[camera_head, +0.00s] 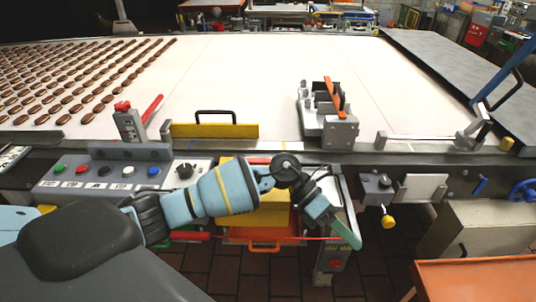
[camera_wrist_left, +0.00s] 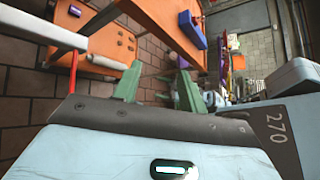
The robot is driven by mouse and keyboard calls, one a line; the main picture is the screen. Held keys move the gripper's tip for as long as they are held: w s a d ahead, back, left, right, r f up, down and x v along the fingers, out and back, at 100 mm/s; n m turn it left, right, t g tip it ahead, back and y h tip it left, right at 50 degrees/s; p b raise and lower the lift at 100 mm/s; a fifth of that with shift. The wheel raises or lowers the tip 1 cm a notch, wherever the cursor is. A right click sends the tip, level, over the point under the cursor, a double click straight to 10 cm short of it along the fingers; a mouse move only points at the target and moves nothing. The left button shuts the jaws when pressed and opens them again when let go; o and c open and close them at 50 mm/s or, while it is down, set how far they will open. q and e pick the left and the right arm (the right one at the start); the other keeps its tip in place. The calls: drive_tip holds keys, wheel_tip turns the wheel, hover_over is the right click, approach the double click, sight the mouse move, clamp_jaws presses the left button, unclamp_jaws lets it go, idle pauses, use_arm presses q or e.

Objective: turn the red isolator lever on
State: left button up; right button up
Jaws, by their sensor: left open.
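A red lever (camera_head: 152,108) sticks up at a slant, leaning right, from a small grey box (camera_head: 131,126) behind the push-button panel in the head view. A smaller red part sits on top of that box. I cannot read any on or off marking. My left gripper (camera_head: 345,235) has green fingers and is in front of the machine, well right of and nearer than the red lever, not touching it. In the left wrist view my left gripper (camera_wrist_left: 158,72) is open with nothing between its fingers. The red lever does not show in that view.
The button panel (camera_head: 98,178) is left of my left arm. A yellow bar (camera_head: 215,131) with a black handle and a grey unit with an orange lever (camera_head: 335,98) stand along the belt's front edge. An orange table (camera_head: 480,280) is at lower right.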

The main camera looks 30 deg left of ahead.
use_arm(q)
drive_tip(key=w+a+r+m+y, duration=0.1)
drive_tip(key=w+a+y, duration=0.1)
drive_tip(key=a, duration=0.2)
drive_tip(key=w+a+r+m+y, duration=0.1)
drive_tip(key=w+a+y, duration=0.2)
drive_tip(key=a, duration=0.2)
drive_tip(key=w+a+r+t+y, duration=0.1)
drive_tip(key=w+a+y, duration=0.1)
drive_tip(key=a, duration=0.3)
drive_tip(key=shift+w+a+r+m+y+b, duration=0.15)
drive_tip(key=shift+w+a+m+y+b, duration=0.05)
drive_tip(key=shift+m+y+b, duration=0.2)
drive_tip(key=w+a+r+y, duration=0.3)
drive_tip(key=a+r+y, duration=0.35)
drive_tip(key=a, duration=0.65)
drive_tip(key=shift+n+t+h, duration=0.3)
drive_tip(key=shift+t+h, duration=0.1)
drive_tip(key=shift+h, duration=0.25)
drive_tip(key=shift+s+d+f, duration=0.1)
drive_tip(key=shift+d+f, duration=0.05)
drive_tip(key=shift+f, duration=1.5)
drive_tip(key=shift+s+d+f, duration=0.1)
drive_tip(key=shift+d+f, duration=0.05)
drive_tip(key=shift+f, duration=1.5)
clamp_jaws()
